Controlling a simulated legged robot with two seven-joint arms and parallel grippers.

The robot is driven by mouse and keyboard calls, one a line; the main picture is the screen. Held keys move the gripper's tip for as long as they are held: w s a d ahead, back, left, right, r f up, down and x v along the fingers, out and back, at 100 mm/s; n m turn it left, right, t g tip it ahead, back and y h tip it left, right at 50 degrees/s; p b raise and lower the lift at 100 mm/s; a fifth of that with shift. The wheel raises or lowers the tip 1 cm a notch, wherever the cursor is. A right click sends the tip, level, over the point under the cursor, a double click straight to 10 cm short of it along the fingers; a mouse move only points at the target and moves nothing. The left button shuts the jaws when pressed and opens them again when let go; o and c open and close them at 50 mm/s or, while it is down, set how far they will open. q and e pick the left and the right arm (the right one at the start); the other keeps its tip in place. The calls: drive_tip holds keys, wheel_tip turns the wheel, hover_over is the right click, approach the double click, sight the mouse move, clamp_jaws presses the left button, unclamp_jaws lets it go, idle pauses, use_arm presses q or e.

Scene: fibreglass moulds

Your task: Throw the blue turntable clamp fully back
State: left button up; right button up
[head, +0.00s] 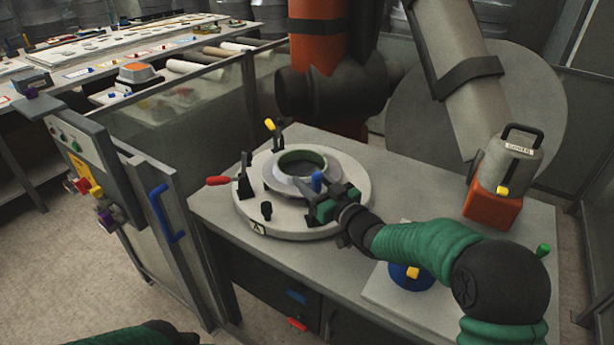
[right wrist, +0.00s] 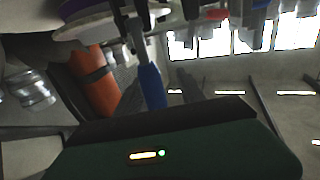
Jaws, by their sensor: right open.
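The round pale turntable (head: 250,212) lies on the grey bench with a ring-shaped mould (head: 283,177) at its middle. My left gripper is out of view; only green arm covering shows at the bottom left.
A red-handled clamp (head: 218,181) and a yellow-handled clamp (head: 270,127) sit on the turntable's left and back. An orange-based device (head: 492,205) stands at the bench's right. A glazed panel (head: 185,115) and control box (head: 90,165) flank the left.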

drive_tip(key=shift+w+d, duration=0.25)
drive_tip(key=shift+w, duration=0.75)
drive_tip(key=shift+c, duration=0.9)
drive_tip(key=shift+s+a, duration=0.1)
drive_tip(key=shift+a, duration=0.4)
drive_tip(key=c, duration=0.7)
clamp_jaws()
drive_tip(key=shift+d, duration=0.15)
